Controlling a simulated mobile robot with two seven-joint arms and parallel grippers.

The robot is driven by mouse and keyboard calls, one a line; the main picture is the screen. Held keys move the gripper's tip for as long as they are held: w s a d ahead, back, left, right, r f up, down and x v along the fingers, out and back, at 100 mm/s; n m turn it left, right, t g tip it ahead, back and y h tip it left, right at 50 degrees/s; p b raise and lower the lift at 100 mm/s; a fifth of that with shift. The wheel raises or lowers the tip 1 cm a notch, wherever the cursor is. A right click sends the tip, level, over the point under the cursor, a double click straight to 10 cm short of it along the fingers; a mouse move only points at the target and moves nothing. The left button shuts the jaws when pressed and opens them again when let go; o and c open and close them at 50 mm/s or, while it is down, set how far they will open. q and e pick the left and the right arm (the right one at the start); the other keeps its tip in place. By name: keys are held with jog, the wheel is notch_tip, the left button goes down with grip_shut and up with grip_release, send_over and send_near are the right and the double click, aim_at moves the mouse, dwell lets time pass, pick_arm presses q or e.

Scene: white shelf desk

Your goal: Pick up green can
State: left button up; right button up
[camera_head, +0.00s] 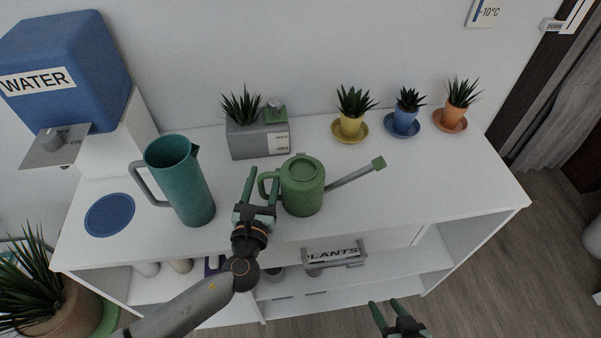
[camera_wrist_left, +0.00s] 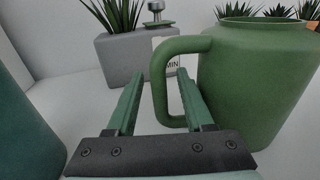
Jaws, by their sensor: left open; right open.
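The green can (camera_head: 303,186) is a watering can standing upright on the white desk, its handle to the left and its grey spout to the right. In the left wrist view the can (camera_wrist_left: 258,80) fills the right side, with its handle toward the middle. My left gripper (camera_head: 259,186) is open beside the handle. In the left wrist view its fingers (camera_wrist_left: 160,98) point forward, and the right finger overlaps the handle's opening; I cannot tell if they touch. My right gripper (camera_head: 388,309) is open and empty, low in front of the shelf.
A teal pitcher (camera_head: 183,182) stands close to the left of my left gripper. A grey planter box (camera_head: 250,141) is behind. Yellow (camera_head: 351,128), blue (camera_head: 403,121) and orange (camera_head: 452,117) pots stand at the back right. The desk's right front is clear.

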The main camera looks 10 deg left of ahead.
pick_arm(q)
jog(key=shift+w, duration=0.15)
grip_shut()
dwell(0.4)
jog(key=shift+r, duration=0.1)
dwell(0.9)
